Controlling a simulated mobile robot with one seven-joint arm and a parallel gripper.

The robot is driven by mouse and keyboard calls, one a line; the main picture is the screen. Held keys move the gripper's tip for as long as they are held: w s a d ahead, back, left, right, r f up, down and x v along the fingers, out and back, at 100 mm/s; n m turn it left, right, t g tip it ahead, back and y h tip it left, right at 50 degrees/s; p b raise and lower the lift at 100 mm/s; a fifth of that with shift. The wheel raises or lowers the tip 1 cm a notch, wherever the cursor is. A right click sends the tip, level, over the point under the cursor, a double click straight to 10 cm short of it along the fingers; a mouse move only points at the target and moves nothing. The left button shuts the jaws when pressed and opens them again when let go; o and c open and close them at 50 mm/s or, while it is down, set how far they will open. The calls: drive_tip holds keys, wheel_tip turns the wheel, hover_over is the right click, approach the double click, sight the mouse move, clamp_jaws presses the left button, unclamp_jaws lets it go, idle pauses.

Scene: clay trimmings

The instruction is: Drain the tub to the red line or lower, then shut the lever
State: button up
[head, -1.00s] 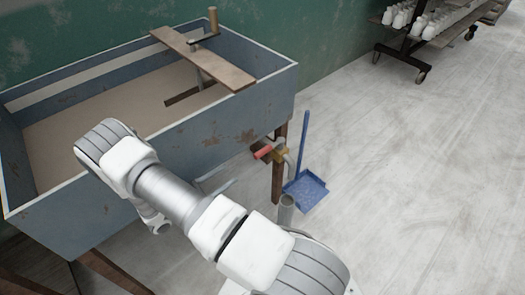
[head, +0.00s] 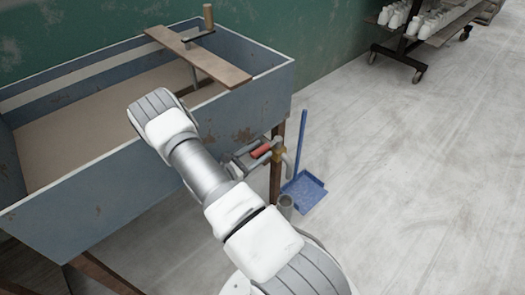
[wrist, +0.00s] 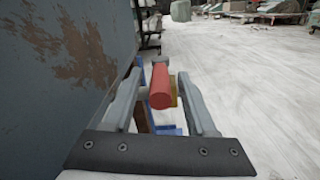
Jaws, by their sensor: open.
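The blue-grey tub (head: 120,170) stands on wooden legs against the wall, with flat brown contents (head: 95,115) inside. I cannot make out a red line on it. The lever's red handle (head: 261,151) is at a brass valve (head: 279,154) by the tub's front right leg. It also shows in the wrist view (wrist: 161,88), pointing towards the camera, with a bit of brass behind it. My gripper (wrist: 162,76) is open, with one finger on each side of the red handle and gaps visible. I cannot tell whether liquid is flowing.
A plank (head: 200,58) with an upright wooden-handled tool (head: 208,18) lies across the tub. A blue dustpan (head: 304,191) stands on the floor beyond the valve. A wheeled rack (head: 425,45) of white pieces is at the back right. The floor between is clear.

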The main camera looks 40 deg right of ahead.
drive_tip(key=shift+d, duration=0.75)
clamp_jaws()
idle(0.9)
